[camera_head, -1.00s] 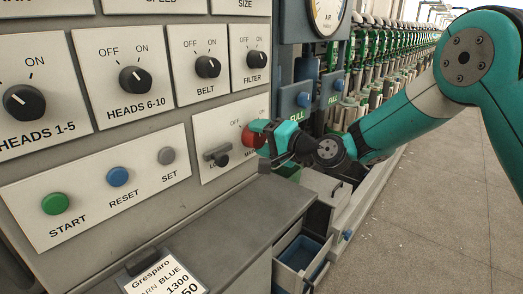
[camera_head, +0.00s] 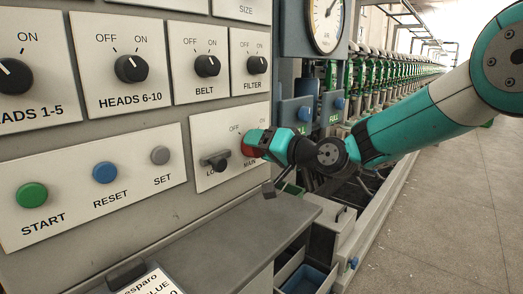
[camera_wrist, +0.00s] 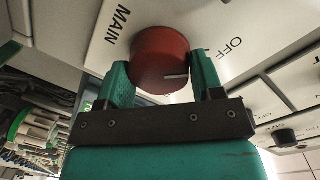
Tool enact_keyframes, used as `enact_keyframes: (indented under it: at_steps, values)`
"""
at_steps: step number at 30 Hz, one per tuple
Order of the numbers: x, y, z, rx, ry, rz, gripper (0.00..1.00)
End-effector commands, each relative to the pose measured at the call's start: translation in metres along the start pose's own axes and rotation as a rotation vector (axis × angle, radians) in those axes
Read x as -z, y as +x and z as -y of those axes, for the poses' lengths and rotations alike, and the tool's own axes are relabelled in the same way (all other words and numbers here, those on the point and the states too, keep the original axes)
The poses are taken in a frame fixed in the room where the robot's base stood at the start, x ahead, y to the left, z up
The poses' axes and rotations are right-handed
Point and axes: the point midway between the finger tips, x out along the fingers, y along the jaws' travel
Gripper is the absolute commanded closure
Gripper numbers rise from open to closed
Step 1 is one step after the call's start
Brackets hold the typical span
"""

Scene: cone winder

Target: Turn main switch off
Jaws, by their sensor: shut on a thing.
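The red main switch knob (camera_wrist: 158,52) sits on a pale plate marked MAIN and OFF (camera_wrist: 233,45). My gripper (camera_wrist: 164,78) is shut on the knob, one green finger on each side. The white line on the knob points right in the wrist view, towards the right finger, on the OFF side. In the head view the knob (camera_head: 250,151) is mostly hidden behind my gripper (camera_head: 264,146), which comes in from the right. The ON label is partly covered there.
A grey lock handle (camera_head: 215,160) stands just left of the knob. START (camera_head: 32,195), RESET (camera_head: 105,172) and SET (camera_head: 160,155) buttons are further left, black selector knobs above. A grey ledge (camera_head: 210,240) juts out below. The aisle floor (camera_head: 450,220) at right is clear.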

Motion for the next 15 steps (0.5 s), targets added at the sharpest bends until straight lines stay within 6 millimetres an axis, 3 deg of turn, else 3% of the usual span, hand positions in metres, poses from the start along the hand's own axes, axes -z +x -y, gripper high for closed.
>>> enact_keyframes:
  at_steps: [11, 12, 15]
  values:
    - [-0.0019, 0.0001, -0.0007, -0.003, -0.004, 0.005, 0.63]
    - [-0.0018, 0.0001, -0.0007, -0.003, -0.004, 0.005, 0.30]
    - [-0.0014, 0.0001, -0.0006, -0.002, -0.004, 0.004, 0.14]
